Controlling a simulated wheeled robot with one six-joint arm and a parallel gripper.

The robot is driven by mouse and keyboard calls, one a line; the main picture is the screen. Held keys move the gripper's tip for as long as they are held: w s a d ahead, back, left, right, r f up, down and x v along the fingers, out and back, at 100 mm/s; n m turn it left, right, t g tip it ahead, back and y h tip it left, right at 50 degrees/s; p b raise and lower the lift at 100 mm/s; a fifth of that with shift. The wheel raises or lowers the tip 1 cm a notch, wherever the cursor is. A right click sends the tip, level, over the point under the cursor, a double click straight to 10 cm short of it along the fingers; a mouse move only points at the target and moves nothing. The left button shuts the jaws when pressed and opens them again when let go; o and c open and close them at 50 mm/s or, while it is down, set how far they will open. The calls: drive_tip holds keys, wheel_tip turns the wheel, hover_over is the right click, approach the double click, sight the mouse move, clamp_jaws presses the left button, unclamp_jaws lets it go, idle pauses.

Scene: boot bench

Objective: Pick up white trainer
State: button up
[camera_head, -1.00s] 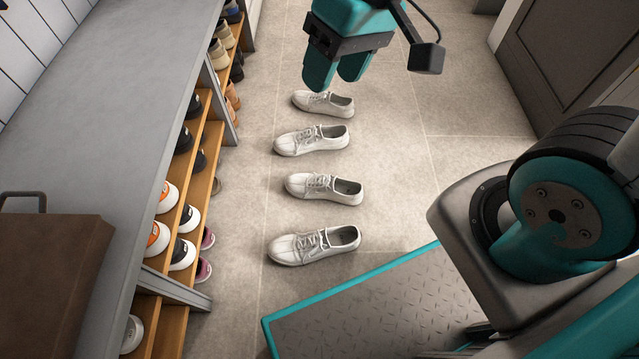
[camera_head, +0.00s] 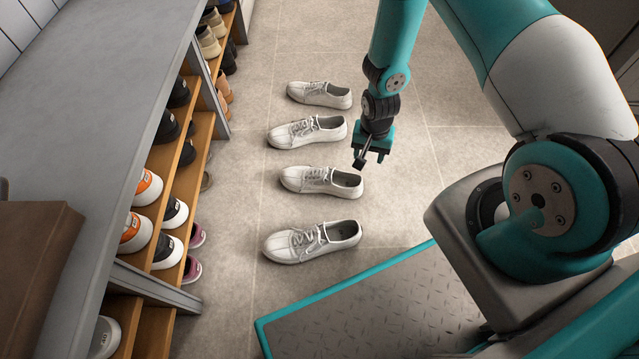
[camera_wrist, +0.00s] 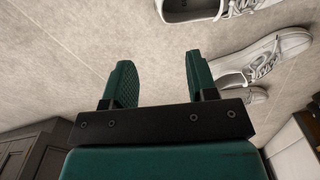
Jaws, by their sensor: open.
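Several white trainers lie in a column on the floor, toes to the left. In the head view they are the top one (camera_head: 320,94), the second (camera_head: 307,131), the third (camera_head: 321,181) and the nearest (camera_head: 312,241). My gripper (camera_head: 372,158) appears just right of the second and third; its fingers are partly hidden there. In the wrist view my gripper (camera_wrist: 159,72) is open, with bare floor between its fingers. One trainer (camera_wrist: 195,10) is cut off at the top edge. Another (camera_wrist: 262,60) lies right of the fingers, with part of a further one (camera_wrist: 258,95) beyond it.
A grey bench (camera_head: 135,90) with wooden shelves (camera_head: 180,185) of shoes runs along the left. A brown box (camera_head: 35,265) sits on it. A teal-edged plate (camera_head: 370,315) is at the front. Floor (camera_head: 460,90) right of the trainers is clear.

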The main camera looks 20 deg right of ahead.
drive_tip(key=b, duration=0.5)
hover_over(360, 181)
drive_tip(key=f, duration=0.9)
drive_tip(key=shift+s+d+f, duration=0.15)
drive_tip(key=shift+s, duration=0.1)
drive_tip(key=f+b, duration=0.4)
drive_tip(key=f, duration=0.1)
drive_tip(key=shift+w+f, duration=0.15)
drive_tip(key=shift+w, duration=0.05)
drive_tip(key=shift+a, duration=0.2)
clamp_jaws()
